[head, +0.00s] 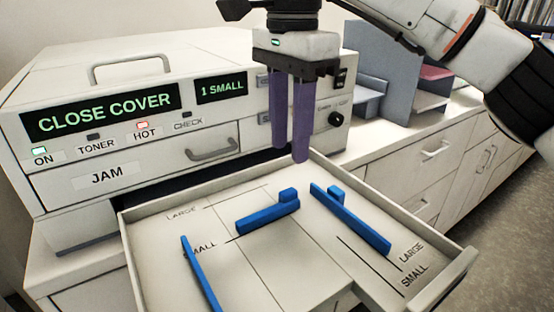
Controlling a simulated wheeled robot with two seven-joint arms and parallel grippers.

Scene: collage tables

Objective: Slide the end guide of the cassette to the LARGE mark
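The cassette (127,238) is an open cream tray in front of the copier. A blue end guide (268,217) with a raised tab lies across its middle, its left end close to the line beside the left SMALL mark (201,250). The left LARGE mark (182,213) is farther back, toward the copier. Two blue side guides stand at the left (200,272) and right (350,220). My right gripper (290,157) points down, empty, above the back of the cassette and apart from the guides. Its purple fingers look close together; their gap is unclear. My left gripper is not in view.
The copier (215,135) stands behind the cassette, with displays reading CLOSE COVER and 1 SMALL. More LARGE (411,252) and SMALL (414,279) marks lie at the cassette's right. A grey divider (382,60) stands on the counter at the back right.

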